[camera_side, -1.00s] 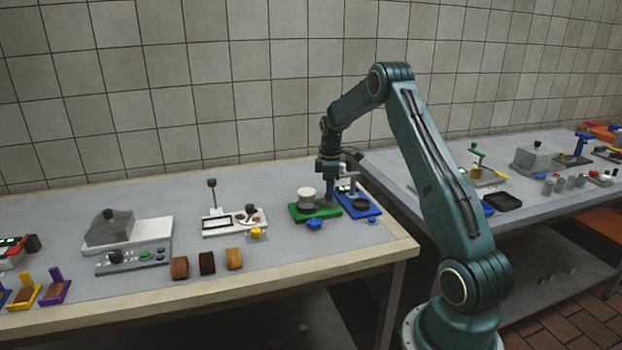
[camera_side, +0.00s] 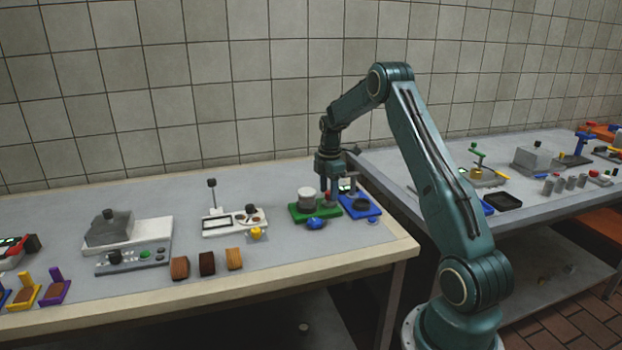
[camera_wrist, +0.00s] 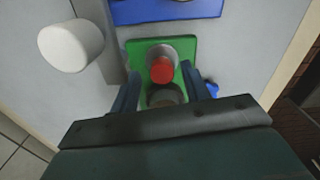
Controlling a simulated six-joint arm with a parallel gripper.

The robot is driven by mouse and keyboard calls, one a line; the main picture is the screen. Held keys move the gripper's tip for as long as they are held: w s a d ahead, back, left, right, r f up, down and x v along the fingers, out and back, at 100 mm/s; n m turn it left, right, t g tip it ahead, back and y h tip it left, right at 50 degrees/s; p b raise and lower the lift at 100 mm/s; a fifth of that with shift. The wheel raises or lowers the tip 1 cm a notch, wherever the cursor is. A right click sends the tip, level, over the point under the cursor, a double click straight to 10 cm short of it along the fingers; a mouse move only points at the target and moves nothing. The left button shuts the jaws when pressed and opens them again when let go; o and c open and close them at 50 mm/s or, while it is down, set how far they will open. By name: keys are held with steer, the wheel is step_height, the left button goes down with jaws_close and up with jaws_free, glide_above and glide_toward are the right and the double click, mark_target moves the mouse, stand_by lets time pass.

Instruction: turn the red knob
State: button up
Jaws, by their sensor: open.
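The red knob (camera_wrist: 162,70) is a short red cylinder on a grey round collar on a green base plate (camera_wrist: 187,47). In the side view a bit of the red knob (camera_side: 331,196) shows below my gripper, on the green base (camera_side: 298,216). My gripper (camera_wrist: 161,84) is open, with one finger on each side of the knob in the wrist view. I cannot tell whether the fingers touch it. In the side view my gripper (camera_side: 331,186) points straight down over the right part of the green base.
A white-topped cylinder (camera_side: 306,192) stands close left of my gripper. A blue base (camera_side: 368,213) lies just right, and a blue knob (camera_side: 316,224) in front. Further left are a white device (camera_side: 222,228) with a lever and several brown blocks. The table's front edge is near.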

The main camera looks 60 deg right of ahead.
steer(key=shift+n, duration=0.3)
steer(key=shift+r, duration=0.25)
step_height(320, 180, up, 13)
steer(key=s+a+r+m+t, duration=0.1)
steer(key=a+r+m, duration=0.1)
steer(key=a+r, duration=0.3)
steer(key=s+a+r+m+t+h, duration=0.1)
steer(key=a+r, duration=0.4)
steer(key=a, duration=0.8)
steer(key=shift+s+a+m, duration=0.2)
steer(key=shift+s+m, duration=0.2)
steer(key=shift+s, duration=0.25)
steer(key=w+d+f+n+g, duration=0.1)
steer(key=d+f+n, duration=0.1)
steer(key=d+f, duration=0.3)
steer(key=w+d+f+n+g+y, duration=0.1)
steer(key=d+f, duration=0.4)
steer(key=d, duration=0.8)
steer(key=shift+w+d+n, duration=0.2)
steer(key=shift+w+n, duration=0.2)
steer(key=shift+w, duration=0.1)
